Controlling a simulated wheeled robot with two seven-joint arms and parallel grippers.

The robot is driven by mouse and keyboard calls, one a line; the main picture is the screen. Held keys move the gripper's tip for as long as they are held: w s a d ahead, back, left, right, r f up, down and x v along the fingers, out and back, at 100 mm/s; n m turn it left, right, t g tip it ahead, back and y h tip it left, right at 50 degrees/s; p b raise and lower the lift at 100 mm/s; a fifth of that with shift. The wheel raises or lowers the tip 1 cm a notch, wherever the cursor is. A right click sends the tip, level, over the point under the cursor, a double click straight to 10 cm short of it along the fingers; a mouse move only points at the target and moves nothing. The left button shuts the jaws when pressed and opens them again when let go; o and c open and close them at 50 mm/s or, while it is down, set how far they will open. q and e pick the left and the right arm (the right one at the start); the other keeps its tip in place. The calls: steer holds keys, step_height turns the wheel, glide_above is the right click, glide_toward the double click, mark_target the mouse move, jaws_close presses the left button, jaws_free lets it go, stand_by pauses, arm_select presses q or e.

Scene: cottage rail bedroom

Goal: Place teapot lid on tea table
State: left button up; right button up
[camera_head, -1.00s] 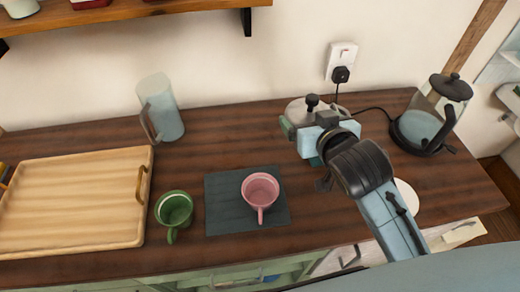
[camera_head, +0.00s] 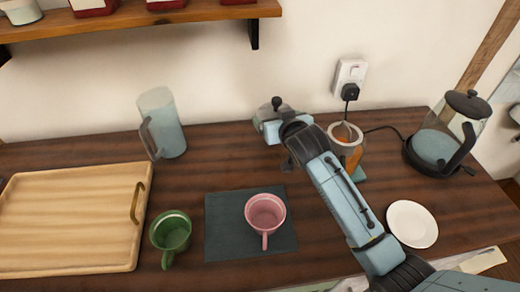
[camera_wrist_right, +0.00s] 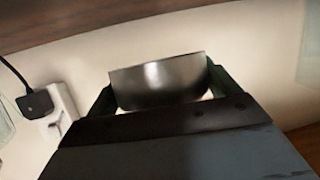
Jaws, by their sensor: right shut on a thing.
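The teapot lid (camera_head: 275,105), a metal dome with a black knob, is held in my right gripper (camera_head: 268,124), above the back of the dark wooden table (camera_head: 225,155). In the right wrist view the metal lid (camera_wrist_right: 158,84) sits between the two fingers of my right gripper (camera_wrist_right: 160,92). The teapot (camera_head: 347,145), glass with orange contents, stands open to the right of the lid, partly hidden by my right arm. The lid is clear of the teapot. My left gripper is not in view.
A pink cup (camera_head: 265,212) stands on a dark mat (camera_head: 222,228). A green cup (camera_head: 171,233), wooden tray (camera_head: 70,215) and glass pitcher (camera_head: 165,125) are left. A white plate (camera_head: 412,224) and kettle (camera_head: 445,140) are right. Bare wood lies between pitcher and lid.

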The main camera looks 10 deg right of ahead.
step_height(320, 180, down, 3)
steer(key=shift+r, duration=0.15)
step_height(320, 180, down, 2)
steer(key=shift+f+b, duration=0.15)
steer(key=shift+b, duration=0.35)
steer(key=shift+f, duration=0.35)
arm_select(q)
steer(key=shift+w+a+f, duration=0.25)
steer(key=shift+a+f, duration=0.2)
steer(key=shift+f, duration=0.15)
